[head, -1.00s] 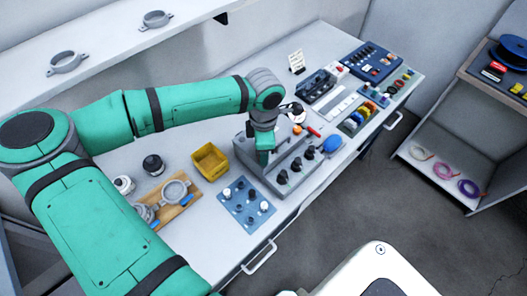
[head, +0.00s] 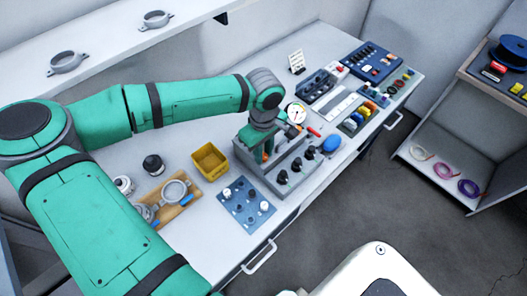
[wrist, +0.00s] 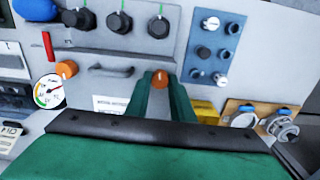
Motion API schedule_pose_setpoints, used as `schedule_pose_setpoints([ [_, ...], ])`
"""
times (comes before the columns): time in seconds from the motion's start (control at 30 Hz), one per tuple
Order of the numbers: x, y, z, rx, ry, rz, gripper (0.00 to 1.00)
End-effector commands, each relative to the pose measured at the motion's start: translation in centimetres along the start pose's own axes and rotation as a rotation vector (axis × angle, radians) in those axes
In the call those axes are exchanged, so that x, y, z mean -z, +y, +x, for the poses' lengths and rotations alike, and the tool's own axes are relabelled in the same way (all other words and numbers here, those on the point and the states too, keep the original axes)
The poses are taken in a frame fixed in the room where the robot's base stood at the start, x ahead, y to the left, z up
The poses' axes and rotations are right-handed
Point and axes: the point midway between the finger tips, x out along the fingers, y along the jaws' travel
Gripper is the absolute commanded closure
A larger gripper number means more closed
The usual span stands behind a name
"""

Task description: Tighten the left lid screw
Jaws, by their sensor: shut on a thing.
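The grey box (head: 283,165) with black knobs on its front stands on the bench; it also shows upside down in the wrist view (wrist: 118,42). The left lid screw, an orange knob (wrist: 160,78), sits on its lid between the fingertips of my gripper (wrist: 161,82). My gripper is shut on that screw, a finger on each side. In the head view my gripper (head: 262,146) points down over the left part of the lid and mostly hides the screw. A second orange screw (wrist: 67,69) stands free on the lid, past a dark handle (wrist: 110,71).
A round gauge (head: 297,113) stands close behind my gripper. A yellow bin (head: 210,161) is to its left, with a blue plate of knobs (head: 246,204) in front. A red-handled tool (head: 314,132) and a blue object (head: 331,144) lie to the right.

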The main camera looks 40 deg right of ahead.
Motion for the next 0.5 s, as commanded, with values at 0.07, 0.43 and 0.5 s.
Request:
schedule_pose_setpoints([
  [0.07,-0.04,0.23,-0.08,-0.006,0.0,0.052,1.0],
  [0.43,-0.06,0.21,-0.07,-0.006,0.0,0.196,1.0],
  [0.5,-0.07,0.21,-0.07,-0.006,0.0,0.206,1.0],
])
